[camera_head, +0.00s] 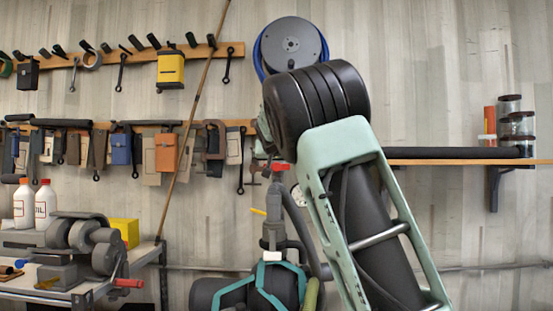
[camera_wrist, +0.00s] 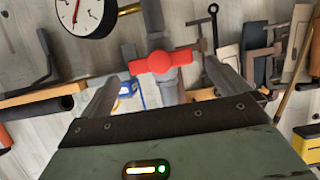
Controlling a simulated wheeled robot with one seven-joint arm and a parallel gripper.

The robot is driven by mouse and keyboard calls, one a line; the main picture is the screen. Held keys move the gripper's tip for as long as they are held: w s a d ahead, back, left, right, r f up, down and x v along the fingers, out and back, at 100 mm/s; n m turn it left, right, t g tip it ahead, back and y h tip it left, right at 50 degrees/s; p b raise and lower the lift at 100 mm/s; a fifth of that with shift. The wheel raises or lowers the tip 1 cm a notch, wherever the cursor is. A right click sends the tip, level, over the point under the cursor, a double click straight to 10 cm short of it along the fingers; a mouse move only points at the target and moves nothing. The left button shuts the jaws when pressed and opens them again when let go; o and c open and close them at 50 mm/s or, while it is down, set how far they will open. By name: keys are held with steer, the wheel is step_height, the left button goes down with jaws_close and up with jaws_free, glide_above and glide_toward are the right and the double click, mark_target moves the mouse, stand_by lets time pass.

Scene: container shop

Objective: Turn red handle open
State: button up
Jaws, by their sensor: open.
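A red handle (camera_wrist: 160,63) sits across a grey upright pipe in the wrist view. It lies roughly level in that picture, between the tips of my gripper's fingers (camera_wrist: 163,71). The fingers are spread wide, with a gap on both sides of the handle, and hold nothing. I cannot tell how far beyond the fingertips the handle is. In the head view a red handle (camera_head: 280,167) shows at the top of a grey pipe, just left of my arm.
A round dial gauge (camera_wrist: 87,14) with a yellow stem is beside the pipe. A grey tank with a teal frame (camera_head: 262,282) stands below. A wall shelf (camera_head: 460,161) with jars is at right; a workbench with a vise (camera_head: 90,245) is at left.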

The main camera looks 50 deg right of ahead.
mark_target(277, 167)
steer(key=shift+p+x, duration=0.45)
steer(key=shift+x, duration=0.9)
steer(key=c, duration=0.9)
